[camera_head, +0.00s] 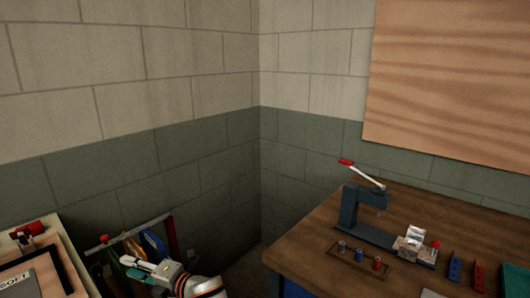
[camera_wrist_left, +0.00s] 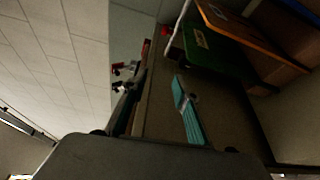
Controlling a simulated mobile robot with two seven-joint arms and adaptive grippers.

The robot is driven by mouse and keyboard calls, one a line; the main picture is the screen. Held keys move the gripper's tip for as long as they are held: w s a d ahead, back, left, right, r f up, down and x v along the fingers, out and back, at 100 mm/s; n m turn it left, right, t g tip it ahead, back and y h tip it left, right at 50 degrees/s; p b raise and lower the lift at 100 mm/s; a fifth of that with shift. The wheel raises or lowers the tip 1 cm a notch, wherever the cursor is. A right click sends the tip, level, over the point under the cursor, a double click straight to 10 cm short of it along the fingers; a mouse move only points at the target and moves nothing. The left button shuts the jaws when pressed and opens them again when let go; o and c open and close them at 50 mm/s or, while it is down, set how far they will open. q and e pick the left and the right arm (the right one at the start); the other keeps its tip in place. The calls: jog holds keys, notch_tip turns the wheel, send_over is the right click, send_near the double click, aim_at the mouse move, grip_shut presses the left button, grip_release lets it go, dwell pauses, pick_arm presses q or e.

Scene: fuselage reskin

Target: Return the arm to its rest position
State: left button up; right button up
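My left gripper (camera_head: 128,266) is low in the left part of the head view. Its two pale fingers point left with a gap between them, and nothing shows between them. It is in front of a rack with a red frame (camera_head: 172,238) holding colourful flat items; I cannot tell if it touches them. In the left wrist view the dark gripper body fills the bottom edge. A teal strip-like object (camera_wrist_left: 189,115) lies ahead on a brown surface. My right gripper is not in view.
A wooden workbench (camera_head: 315,235) at right carries a lever press (camera_head: 350,205), a small tray (camera_head: 340,263) with cylinders, and red and blue bars. A table with a board and a grey plate (camera_head: 35,282) is at lower left. Block walls meet in the corner behind.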

pick_arm(q)
jog(key=s+d+f+n+t+h, duration=0.15)
jog(key=s+f+n+h, duration=0.3)
jog(key=f, duration=0.45)
jog(key=s+d+f+n+h, duration=0.25)
jog(key=s+f+n, duration=0.2)
jog(key=f, duration=0.45)
jog(key=s+d+f+n+h, duration=0.1)
jog(key=s+f+n+h, duration=0.35)
jog(key=f, duration=0.45)
jog(key=s+d+f+n+t+h, duration=0.1)
jog(key=s+d+f+n+h, duration=0.15)
jog(key=s+d+n, duration=0.5)
jog(key=s+d+r+n+t+h, duration=0.2)
jog(key=s+d+r+n+h, duration=0.2)
jog(key=s+n, duration=0.5)
notch_tip(320, 180, up, 2)
jog(key=n+h, duration=0.1)
jog(key=n, duration=0.3)
jog(key=shift+d+r+n, duration=0.2)
jog(key=shift+d+n, duration=0.05)
jog(key=shift+n, duration=0.05)
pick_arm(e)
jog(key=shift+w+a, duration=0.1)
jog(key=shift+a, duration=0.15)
